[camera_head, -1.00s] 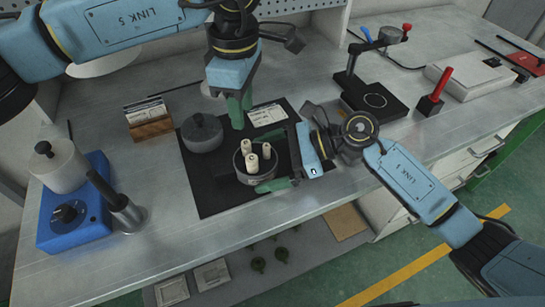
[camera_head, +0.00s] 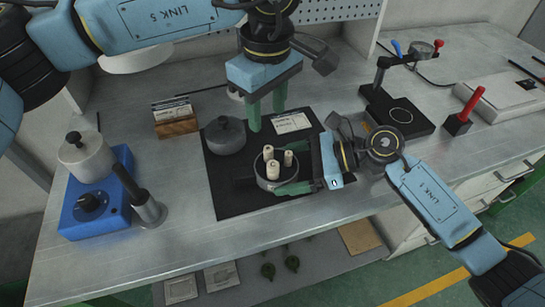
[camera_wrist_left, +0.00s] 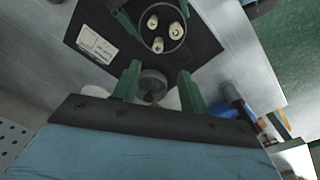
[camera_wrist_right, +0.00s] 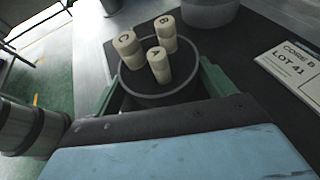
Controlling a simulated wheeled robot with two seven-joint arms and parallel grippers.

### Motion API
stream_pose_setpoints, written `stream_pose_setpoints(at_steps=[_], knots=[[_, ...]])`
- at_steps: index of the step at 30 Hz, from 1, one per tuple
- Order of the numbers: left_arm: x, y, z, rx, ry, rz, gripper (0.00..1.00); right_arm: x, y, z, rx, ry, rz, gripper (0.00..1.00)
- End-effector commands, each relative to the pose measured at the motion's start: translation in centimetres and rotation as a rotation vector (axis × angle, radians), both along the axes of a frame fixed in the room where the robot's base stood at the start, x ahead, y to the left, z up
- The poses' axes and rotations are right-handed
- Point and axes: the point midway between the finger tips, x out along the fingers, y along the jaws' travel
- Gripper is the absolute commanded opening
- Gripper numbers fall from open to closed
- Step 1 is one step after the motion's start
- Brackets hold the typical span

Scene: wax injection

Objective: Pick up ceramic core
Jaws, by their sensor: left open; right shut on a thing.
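A round grey container (camera_head: 276,184) stands on the black mat (camera_head: 235,192) with three cream ceramic cores in it. In the right wrist view the cores are marked A (camera_wrist_right: 158,64), B (camera_wrist_right: 166,33) and C (camera_wrist_right: 127,48), standing in the container (camera_wrist_right: 165,98). My right gripper (camera_wrist_right: 162,90) is shut on the container, one green finger on each side of its wall. My left gripper (camera_head: 267,108) is open and empty, fingers pointing down, above the mat behind the container. In the left wrist view its fingers (camera_wrist_left: 158,85) are spread, and the cores (camera_wrist_left: 165,30) show beyond them.
A grey lidded pot (camera_head: 225,136) and a label card (camera_head: 291,123) lie on the mat; the card reads "CORE B LOT 41" in the right wrist view. A blue heater unit (camera_head: 95,205) stands left, a black stand (camera_head: 398,110) right. The front bench strip is clear.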

Motion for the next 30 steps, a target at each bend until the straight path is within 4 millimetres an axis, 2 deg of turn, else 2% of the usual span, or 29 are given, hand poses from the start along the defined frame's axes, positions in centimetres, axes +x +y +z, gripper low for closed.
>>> stream_pose_setpoints(at_steps=[6, 13, 24, 30], knots=[[-1.0, 0.1, 1.4, 0.046, -0.050, -0.385, 0.43, 0.0, 0.0, 0.0, 0.000, 0.001, -0.002, 0.31], [-1.5, 0.2, 1.9, 0.077, -0.071, -0.592, 0.43, 0.0, 0.0, 0.0, 0.000, 0.001, -0.002, 0.31], [-0.7, 0.4, -3.7, 0.079, -0.071, -0.609, 0.43, 0.0, 0.0, 0.0, 0.000, 0.001, -0.002, 0.31], [-0.4, 0.4, -4.9, 0.080, -0.071, -0.608, 0.43, 0.0, 0.0, 0.0, -0.001, 0.001, -0.002, 0.31]])
